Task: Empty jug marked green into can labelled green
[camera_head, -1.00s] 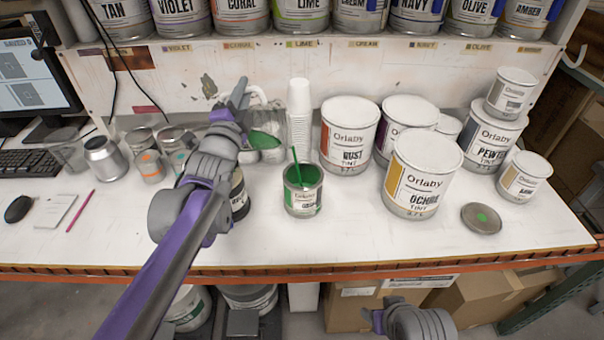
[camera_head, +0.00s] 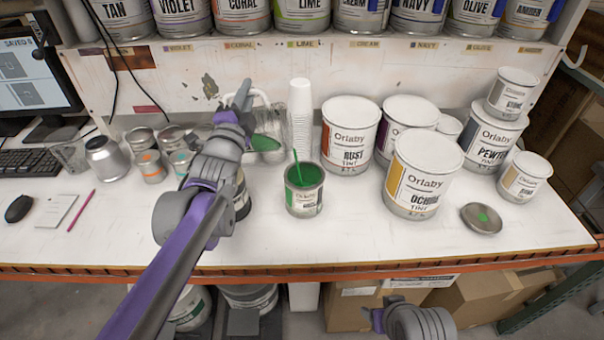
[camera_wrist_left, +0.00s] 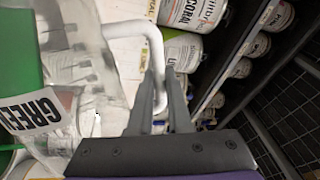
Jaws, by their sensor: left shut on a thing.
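The clear jug (camera_head: 272,118) is partly hidden behind my left arm in the head view, with green liquid low in it. In the left wrist view the jug (camera_wrist_left: 92,70) shows a GREEN label, green content and a white handle. My left gripper (camera_head: 244,92) is shut on that handle; its fingers (camera_wrist_left: 162,100) close around it. The jug is behind and left of the open green-labelled can (camera_head: 304,200), apart from it. The can stands upright on the bench, with green paint and a green stick inside. My right gripper (camera_head: 376,319) is low at the front; its fingers are unclear.
White cups (camera_head: 300,118) are stacked behind the can. The rust tin (camera_head: 348,138) and ochre tin (camera_head: 422,175) stand to its right. A lid with a green dot (camera_head: 481,218) lies farther right. Small tins stand left of my arm. The bench front is clear.

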